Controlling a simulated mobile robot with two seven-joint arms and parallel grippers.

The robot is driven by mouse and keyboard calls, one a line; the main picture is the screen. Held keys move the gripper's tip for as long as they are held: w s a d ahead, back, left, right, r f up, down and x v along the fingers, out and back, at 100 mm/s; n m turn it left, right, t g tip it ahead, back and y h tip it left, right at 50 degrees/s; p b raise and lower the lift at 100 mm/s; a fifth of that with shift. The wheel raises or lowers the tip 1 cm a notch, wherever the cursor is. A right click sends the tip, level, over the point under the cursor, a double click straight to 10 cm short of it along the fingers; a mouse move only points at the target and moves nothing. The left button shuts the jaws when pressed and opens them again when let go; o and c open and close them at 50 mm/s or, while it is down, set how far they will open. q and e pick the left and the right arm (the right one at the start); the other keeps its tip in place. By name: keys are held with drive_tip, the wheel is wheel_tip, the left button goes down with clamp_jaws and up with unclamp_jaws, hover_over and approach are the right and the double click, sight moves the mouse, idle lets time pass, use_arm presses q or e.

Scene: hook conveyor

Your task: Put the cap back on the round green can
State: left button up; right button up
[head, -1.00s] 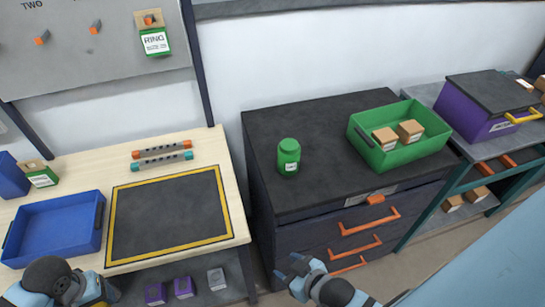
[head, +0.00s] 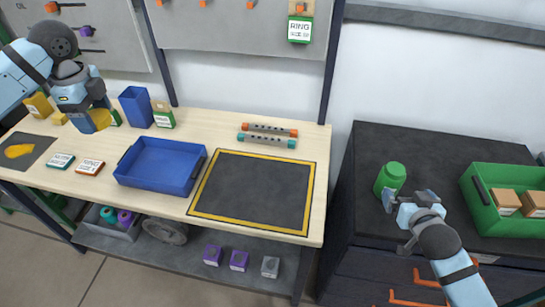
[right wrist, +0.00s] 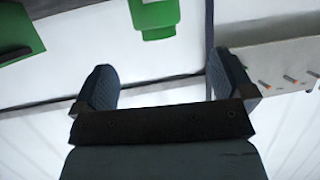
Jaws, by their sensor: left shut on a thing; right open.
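The round green can (head: 389,180) stands upright on the dark cabinet at the right. My left gripper (head: 96,120) is at the far left above the wooden bench, shut on a yellow-orange thing, mostly hidden, that I cannot identify.
A green crate (head: 482,203) with brown boxes stands right of the can. The bench holds a blue tray (head: 160,188), a black mat with yellow border (head: 255,190), two rods, a blue bin (head: 136,107) and small boxes. The mat is clear.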

sight(396, 178)
use_arm(q)
drive_tip(key=shift+r, duration=0.2)
drive_tip(key=shift+a, duration=0.1)
use_arm(e)
drive_tip(key=shift+r, duration=0.15)
use_arm(q)
drive_tip(key=shift+w+r+p, duration=0.1)
drive_tip(key=shift+r+p, duration=0.4)
drive_tip(key=shift+p, duration=0.1)
use_arm(e)
drive_tip(key=x, duration=0.7)
